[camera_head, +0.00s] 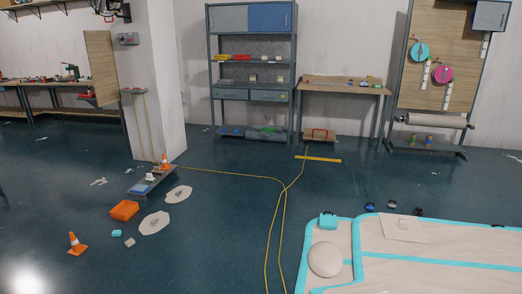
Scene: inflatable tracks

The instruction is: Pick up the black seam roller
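No black seam roller can be made out with certainty. Small dark objects lie on the floor just behind the far edge of the inflatable mat (455,240) at the right: one blackish (418,212), one dark with some blue (392,205), and one blue and dark (370,207). They are too small to identify. Neither of my grippers is in view.
The cream mat with turquoise bands fills the lower right, with a turquoise box (327,220) on it. Yellow hoses (283,215) cross the floor. An orange box (124,210), cones (76,244) and a low tray (143,187) stand left. A workbench (345,88) stands behind.

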